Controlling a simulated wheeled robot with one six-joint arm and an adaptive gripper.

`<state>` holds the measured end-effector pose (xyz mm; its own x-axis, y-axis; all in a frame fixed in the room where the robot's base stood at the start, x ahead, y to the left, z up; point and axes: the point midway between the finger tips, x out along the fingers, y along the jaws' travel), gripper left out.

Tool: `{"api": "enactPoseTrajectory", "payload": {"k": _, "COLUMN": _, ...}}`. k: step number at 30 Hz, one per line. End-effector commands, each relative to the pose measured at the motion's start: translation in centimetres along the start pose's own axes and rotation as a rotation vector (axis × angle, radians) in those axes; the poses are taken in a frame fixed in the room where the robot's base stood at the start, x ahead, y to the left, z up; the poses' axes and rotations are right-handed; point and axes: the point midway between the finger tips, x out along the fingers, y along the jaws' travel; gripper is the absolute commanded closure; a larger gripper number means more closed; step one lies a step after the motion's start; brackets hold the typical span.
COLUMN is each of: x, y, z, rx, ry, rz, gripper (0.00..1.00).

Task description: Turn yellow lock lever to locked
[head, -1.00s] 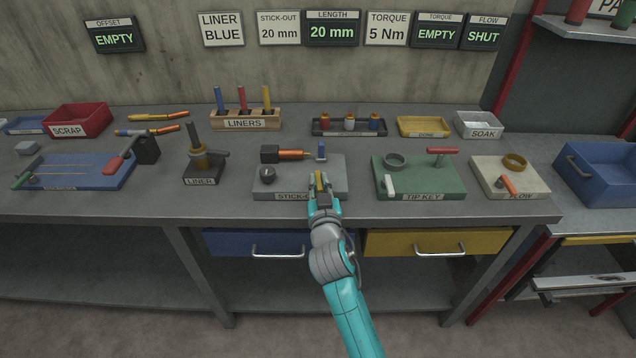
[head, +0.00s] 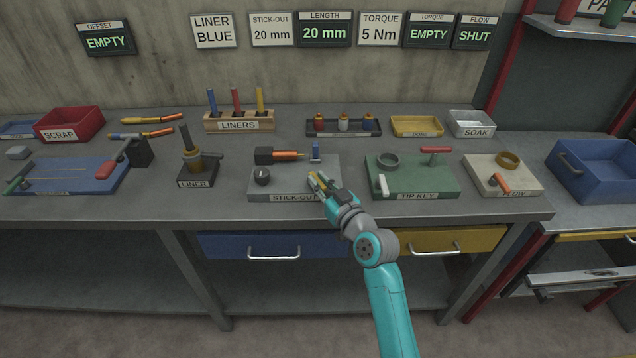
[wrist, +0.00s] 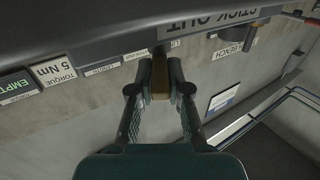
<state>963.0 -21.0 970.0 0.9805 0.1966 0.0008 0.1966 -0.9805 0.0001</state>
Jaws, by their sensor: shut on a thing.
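The grey stick-out block (head: 265,181) sits near the front edge of the bench. The yellow lock lever (head: 315,181) is at the right part of this block, partly hidden by my fingers. My gripper (head: 321,184) is shut on the lever and comes in from the front right, pointing up and left. In the wrist view, the lever (wrist: 160,76) lies between the two fingers of my gripper (wrist: 159,90). The length display (head: 325,31) reads 20 mm.
The green tip key block (head: 440,180) stands close on the right, the liner stand (head: 197,172) on the left.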

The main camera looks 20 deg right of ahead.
Motion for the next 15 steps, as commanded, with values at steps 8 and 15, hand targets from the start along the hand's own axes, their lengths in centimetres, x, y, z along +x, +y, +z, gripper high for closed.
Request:
{"api": "enactPoseTrajectory", "payload": {"k": 8, "x": 0.01, "y": 0.57, "z": 0.04, "rx": 0.0, "ry": -0.001, "rz": -0.083, "gripper": 1.0}}
{"api": "enactPoseTrajectory", "payload": {"k": 15, "x": 0.07, "y": 0.69, "z": 0.03, "rx": -0.001, "ry": -0.001, "rz": -0.129, "gripper": 1.0}}
